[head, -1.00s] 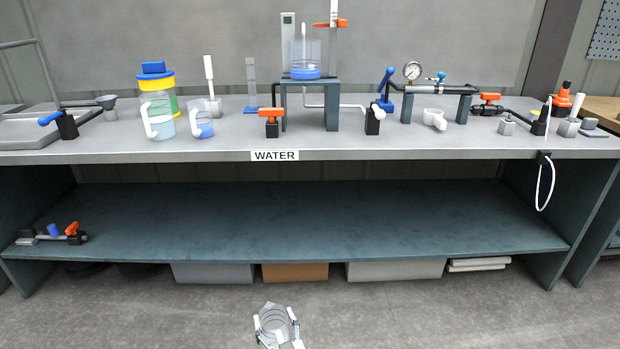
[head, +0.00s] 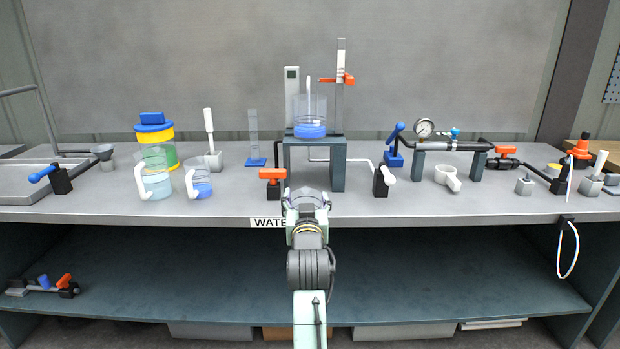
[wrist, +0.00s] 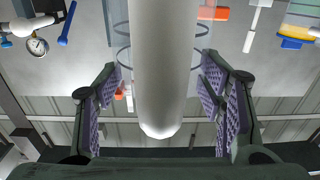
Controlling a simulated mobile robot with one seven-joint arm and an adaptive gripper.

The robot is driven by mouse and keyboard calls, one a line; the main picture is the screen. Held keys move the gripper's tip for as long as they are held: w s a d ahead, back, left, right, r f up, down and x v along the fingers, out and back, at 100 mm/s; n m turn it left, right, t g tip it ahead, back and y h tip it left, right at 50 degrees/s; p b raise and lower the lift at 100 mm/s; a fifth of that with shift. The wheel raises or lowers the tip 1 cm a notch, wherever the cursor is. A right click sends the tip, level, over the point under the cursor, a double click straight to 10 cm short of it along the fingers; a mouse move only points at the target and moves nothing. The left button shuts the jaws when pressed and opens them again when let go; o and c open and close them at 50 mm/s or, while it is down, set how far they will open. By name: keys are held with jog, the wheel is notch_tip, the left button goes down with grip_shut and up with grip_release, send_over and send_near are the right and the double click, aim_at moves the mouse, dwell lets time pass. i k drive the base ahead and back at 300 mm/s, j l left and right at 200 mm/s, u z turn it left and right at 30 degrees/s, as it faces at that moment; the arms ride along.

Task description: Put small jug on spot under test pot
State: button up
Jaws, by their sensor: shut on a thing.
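My gripper (head: 307,203) is at the front edge of the bench, shut on a clear small jug (head: 306,193). In the wrist view, a thick white bar (wrist: 160,70), which looks like the jug's handle, stands between the purple-padded fingers (wrist: 162,115). The jug's clear wall shows only as thin rings. A clear pot with a blue base (head: 310,128), which looks like the test pot, stands on a dark stand (head: 338,172) behind the gripper. The space under the stand is partly hidden by my gripper. No marked spot can be made out there.
An orange-handled valve (head: 273,180) stands left of the stand and a white-handled valve (head: 383,180) right. A larger jug (head: 156,183) and a smaller one (head: 201,186), both with bluish liquid, stand farther left. A gauge pipe (head: 450,145) is at right. Bare bench lies near the front edge.

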aim_at(310, 185)
jog(key=i, duration=1.25)
